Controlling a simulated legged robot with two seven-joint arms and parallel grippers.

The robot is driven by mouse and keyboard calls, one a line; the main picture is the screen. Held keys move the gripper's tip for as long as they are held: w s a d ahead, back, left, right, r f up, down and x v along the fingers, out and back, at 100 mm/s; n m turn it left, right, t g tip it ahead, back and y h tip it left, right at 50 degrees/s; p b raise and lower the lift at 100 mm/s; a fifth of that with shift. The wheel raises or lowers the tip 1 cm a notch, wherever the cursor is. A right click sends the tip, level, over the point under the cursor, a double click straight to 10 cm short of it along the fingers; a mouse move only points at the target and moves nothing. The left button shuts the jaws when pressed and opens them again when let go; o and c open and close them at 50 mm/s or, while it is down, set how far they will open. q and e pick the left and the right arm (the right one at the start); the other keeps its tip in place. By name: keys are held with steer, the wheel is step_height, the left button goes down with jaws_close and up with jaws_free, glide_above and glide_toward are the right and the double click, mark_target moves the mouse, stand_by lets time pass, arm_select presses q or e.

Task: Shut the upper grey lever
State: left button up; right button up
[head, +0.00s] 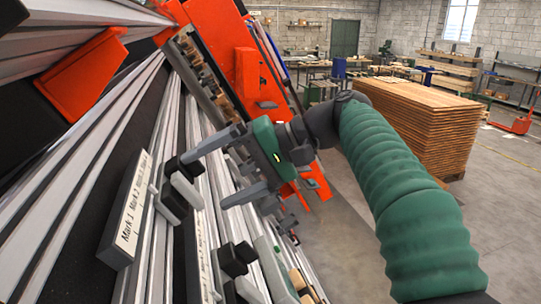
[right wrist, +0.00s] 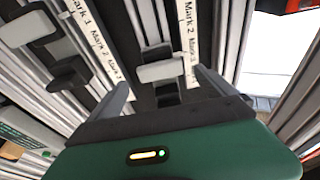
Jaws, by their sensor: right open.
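A light grey lever (head: 187,190) with black end blocks sits beside the label plate at the left of the head view. My right gripper (head: 205,181) is open, its two fingers pointing left towards this lever. In the right wrist view a light grey lever (right wrist: 162,71) with black blocks lies ahead, between the lines of the two open fingers (right wrist: 162,80). I cannot tell whether the fingertips touch it. Another grey lever (right wrist: 27,27) is at the upper left there. A lower lever with black blocks (head: 232,260) shows in the head view. My left gripper is not in view.
A label plate (head: 129,215) reading "Mark 1 Mark 2" stands out from the aluminium rails. Orange brackets (head: 84,72) and an orange frame (head: 247,85) are above. A stack of boards (head: 425,115) stands behind my right arm.

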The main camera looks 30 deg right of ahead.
steer(key=p+v, duration=0.1)
steer(key=v, duration=1.2)
steer(key=shift+d+f, duration=0.15)
steer(key=shift+d, duration=0.1)
steer(key=shift+w+a, duration=0.2)
